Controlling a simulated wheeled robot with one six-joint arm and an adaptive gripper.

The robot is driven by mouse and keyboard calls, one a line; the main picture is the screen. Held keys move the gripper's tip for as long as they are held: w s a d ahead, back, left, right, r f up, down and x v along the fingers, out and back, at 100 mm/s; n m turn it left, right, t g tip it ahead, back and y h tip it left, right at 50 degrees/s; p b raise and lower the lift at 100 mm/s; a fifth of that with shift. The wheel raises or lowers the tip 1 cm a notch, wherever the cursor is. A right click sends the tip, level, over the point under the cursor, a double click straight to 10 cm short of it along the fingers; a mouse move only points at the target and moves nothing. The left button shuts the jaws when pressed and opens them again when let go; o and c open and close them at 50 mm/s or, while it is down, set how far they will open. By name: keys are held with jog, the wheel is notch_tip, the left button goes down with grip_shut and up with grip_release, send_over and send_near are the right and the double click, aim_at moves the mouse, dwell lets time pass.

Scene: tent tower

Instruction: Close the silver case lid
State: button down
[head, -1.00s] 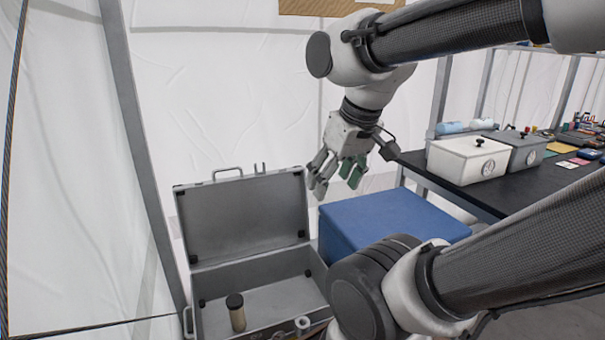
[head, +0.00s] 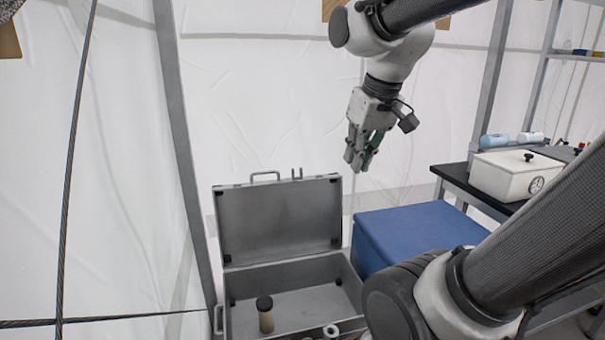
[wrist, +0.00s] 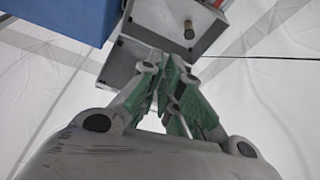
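The silver case stands open on the floor in the head view. Its lid (head: 278,222) is raised nearly upright at the back, with a handle on its top edge. The case base (head: 295,272) lies in front, its front part cut off by the picture and my arm. My gripper (head: 358,163) is above and to the right of the lid's top edge, apart from it, fingers pointing down. Its green-padded fingers are drawn together and hold nothing. In the wrist view, the lid (wrist: 128,62) shows beyond the fingertips.
A blue box (head: 415,235) is close on the right. A black table with a white bin (head: 512,176) is farther right. White tent fabric hangs behind.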

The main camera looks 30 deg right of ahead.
jog(key=w+d+r+m+g, duration=0.1)
jog(key=w+d, duration=0.2)
jog(key=w, duration=1.1)
jog(key=w+d+r, duration=0.2)
jog(key=w, duration=1.2)
jog(key=w+d+f+m+g, duration=0.1)
jog(key=w+d+f, duration=0.3)
jog(key=w+f, duration=0.45)
jog(key=w+d+f, duration=0.3)
jog(key=w+f, duration=0.4)
jog(key=w, duration=0.3)
notch_tip(320, 180, down, 10)
jog(key=w, duration=0.2)
jog(key=shift+s+r, duration=0.2)
jog(key=shift+s, duration=0.85)
jog(key=shift+s+r, duration=0.2)
jog(key=shift+s, duration=0.8)
